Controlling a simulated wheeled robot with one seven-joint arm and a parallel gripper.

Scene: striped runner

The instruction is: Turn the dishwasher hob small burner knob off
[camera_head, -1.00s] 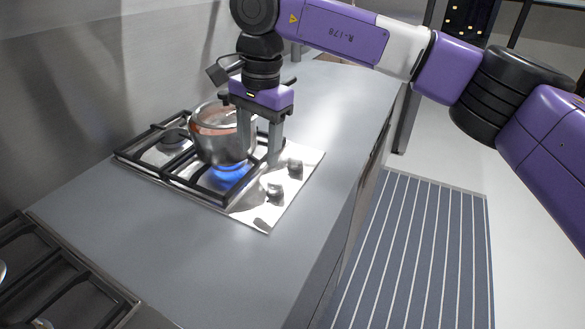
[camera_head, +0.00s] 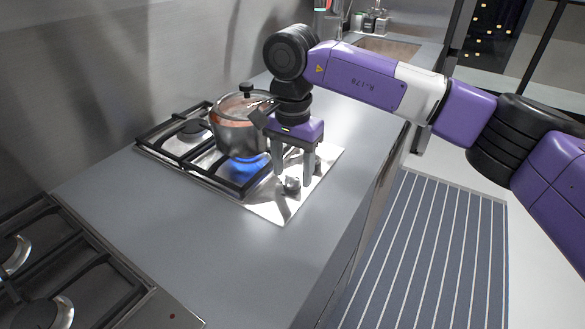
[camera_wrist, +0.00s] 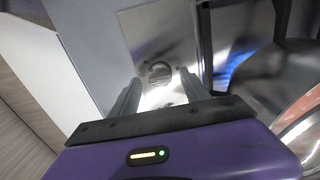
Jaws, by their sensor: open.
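The small hob (camera_head: 270,208) has a bright steel plate with black grates. A round knob (camera_head: 291,186) is on its right strip, just below my gripper (camera_head: 293,177). In the wrist view a round knob (camera_wrist: 160,72) with a raised grip bar sits between and just beyond my fingertips. My gripper is open and points down, with nothing between its fingers; I cannot tell if it touches the knob. A blue flame (camera_head: 246,168) burns under the grate beside the pot. The second knob is mostly hidden behind my fingers.
A steel pot (camera_head: 236,136) with a glass lid stands on the grate, close left of my gripper. Another hob (camera_head: 60,262) is at the lower left. The grey counter (camera_head: 215,245) in front is clear. A striped runner (camera_head: 425,240) lies on the floor.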

